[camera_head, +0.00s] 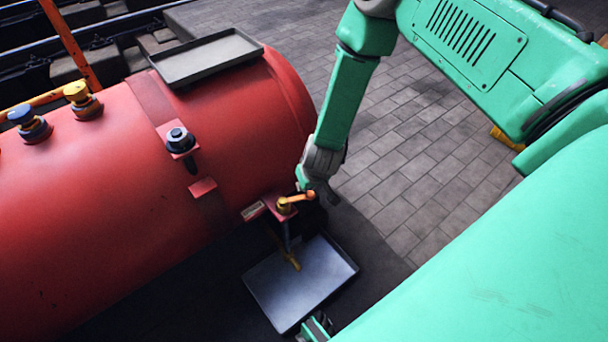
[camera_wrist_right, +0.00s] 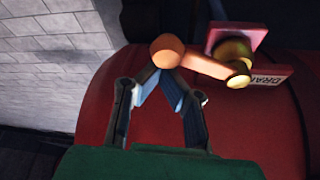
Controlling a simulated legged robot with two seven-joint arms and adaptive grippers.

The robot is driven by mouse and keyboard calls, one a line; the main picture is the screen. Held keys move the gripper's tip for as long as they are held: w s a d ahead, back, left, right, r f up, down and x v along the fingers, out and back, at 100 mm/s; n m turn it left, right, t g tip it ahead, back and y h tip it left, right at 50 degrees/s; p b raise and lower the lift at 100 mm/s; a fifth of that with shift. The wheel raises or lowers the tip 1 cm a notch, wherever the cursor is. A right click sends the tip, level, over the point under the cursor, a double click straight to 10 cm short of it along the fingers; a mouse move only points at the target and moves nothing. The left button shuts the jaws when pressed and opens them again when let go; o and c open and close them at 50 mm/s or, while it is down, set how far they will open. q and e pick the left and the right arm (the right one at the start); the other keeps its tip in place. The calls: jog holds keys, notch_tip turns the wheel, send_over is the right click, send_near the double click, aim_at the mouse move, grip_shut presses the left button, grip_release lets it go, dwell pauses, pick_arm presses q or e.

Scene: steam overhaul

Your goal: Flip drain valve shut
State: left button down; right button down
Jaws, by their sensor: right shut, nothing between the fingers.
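The drain valve's orange lever (camera_head: 298,197) sits low on the end of the red boiler, pointing right from its brass pivot (camera_head: 284,206). In the right wrist view the lever (camera_wrist_right: 200,64) runs from a round orange knob to the brass pivot (camera_wrist_right: 236,66), beside a partly hidden plate reading "DRA" (camera_wrist_right: 270,79). My right gripper (camera_wrist_right: 163,82) is shut and empty, its fingertips right at the knob; whether they touch it I cannot tell. In the head view the right gripper (camera_head: 318,187) is at the lever's free end.
A grey tray (camera_head: 262,296) lies on the floor beneath the valve's outlet pipe. A dark tray (camera_head: 205,58) rests on top of the red boiler (camera_head: 110,200). Paved floor (camera_head: 420,170) is open at right.

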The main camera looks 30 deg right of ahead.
aim_at(311, 198)
jog(key=s+m+p, duration=0.1)
jog(key=s+m+h+p, duration=0.1)
jog(key=shift+a+r+m, duration=0.15)
jog(key=shift+a+m, duration=0.05)
jog(key=shift+m, duration=0.2)
jog(key=s+m+p, duration=0.1)
jog(key=m, duration=0.1)
jog(key=s+a+m+g+h+p, duration=0.1)
jog(key=shift+m, duration=0.4)
jog(key=s+a+m, duration=0.1)
jog(key=a+m+g+p, duration=0.1)
jog(key=m, duration=0.1)
jog(key=s+a+m+h+p, duration=0.1)
jog(key=m, duration=0.1)
jog(key=shift+s+a+g, duration=0.25)
jog(key=shift+s+g, duration=0.05)
jog(key=shift+s, duration=0.05)
jog(key=shift+a, duration=0.15)
